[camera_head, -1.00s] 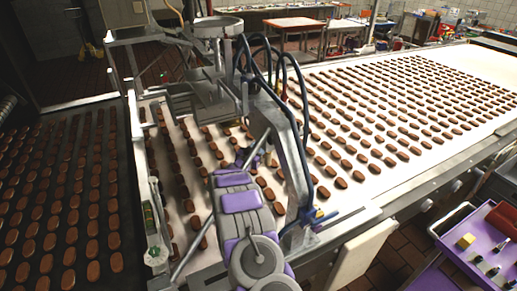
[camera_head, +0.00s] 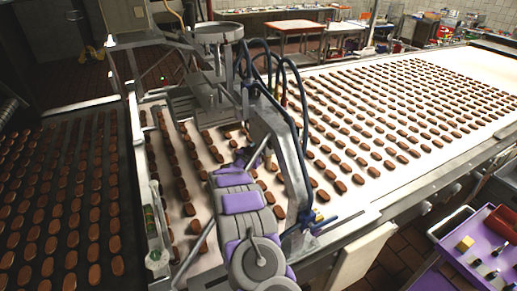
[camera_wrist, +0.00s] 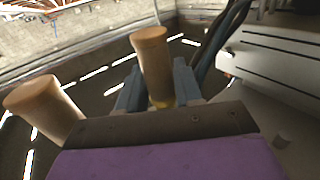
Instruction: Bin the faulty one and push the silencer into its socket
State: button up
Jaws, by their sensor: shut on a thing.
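In the wrist view, the blue-grey fingers of my gripper (camera_wrist: 158,88) stand on either side of a tan, bronze-coloured cylinder (camera_wrist: 152,50). It looks like a silencer, with a yellowish lower end between the fingers, and leans slightly. A second, similar tan cylinder (camera_wrist: 42,106) stands tilted to the left, apart from the fingers. I cannot tell which of the two is faulty. In the head view, my purple and grey arm reaches in beside the machine, and its fingertips are hidden. I cannot make out the socket or the bin.
A white belt (camera_head: 440,80) carries many brown biscuits, and a dark belt (camera_head: 25,160) lies to the left. A metal frame with blue hoses (camera_head: 290,130) stands close to my arm. A purple trolley (camera_head: 488,268) with small items is at lower right.

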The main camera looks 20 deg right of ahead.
jog(key=shift+r, duration=0.2)
jog(key=o, duration=1.1)
jog(key=p+v, duration=0.1)
jog(key=v, duration=1.6)
jog(key=shift+s+a, duration=0.15)
jog(key=shift+a, duration=0.05)
